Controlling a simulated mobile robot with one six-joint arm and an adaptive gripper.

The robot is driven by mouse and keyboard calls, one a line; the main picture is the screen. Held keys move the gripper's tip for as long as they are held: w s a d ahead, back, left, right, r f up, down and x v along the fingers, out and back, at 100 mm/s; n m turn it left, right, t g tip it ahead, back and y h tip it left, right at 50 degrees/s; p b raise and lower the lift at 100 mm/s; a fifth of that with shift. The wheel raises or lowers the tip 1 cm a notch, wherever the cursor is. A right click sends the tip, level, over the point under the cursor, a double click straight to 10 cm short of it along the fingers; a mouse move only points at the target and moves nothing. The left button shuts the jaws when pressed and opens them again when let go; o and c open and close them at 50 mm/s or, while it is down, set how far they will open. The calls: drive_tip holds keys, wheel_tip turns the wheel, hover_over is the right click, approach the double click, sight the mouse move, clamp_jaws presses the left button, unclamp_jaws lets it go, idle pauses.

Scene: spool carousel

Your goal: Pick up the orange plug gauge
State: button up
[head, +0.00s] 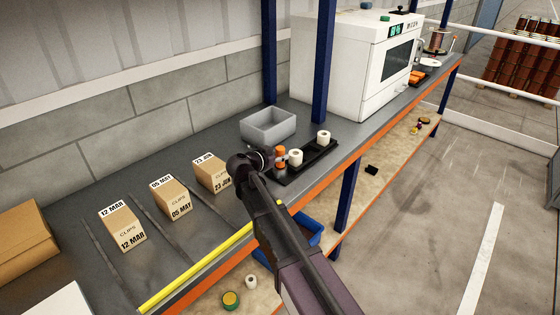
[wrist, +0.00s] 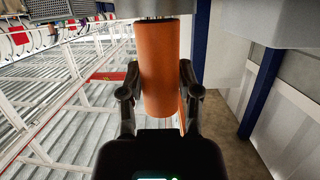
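The orange plug gauge (head: 280,151) stands at the left part of a black tray (head: 318,160) on the bench in the head view. My gripper (head: 264,160) is at its left side, low over the bench. In the wrist view, a large orange cylinder (wrist: 159,60) fills the space between the two fingers of my gripper (wrist: 159,75). One finger lies close along each side of it. The frames do not show clearly whether the fingers press on it. Its far end meets a grey part at the top of the wrist view.
Two white spools (head: 295,157) (head: 323,137) stand on the tray near the gauge. A grey bin (head: 267,126) is behind it. A blue post (head: 323,70) rises near a white machine (head: 355,65). Several clip boxes (head: 213,172) stand to the left.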

clamp_jaws()
drive_tip(key=shift+r, duration=0.2)
wheel_tip(320, 180, up, 10)
drive_tip(key=p, duration=1)
drive_tip(key=shift+f, duration=0.2)
idle(0.5)
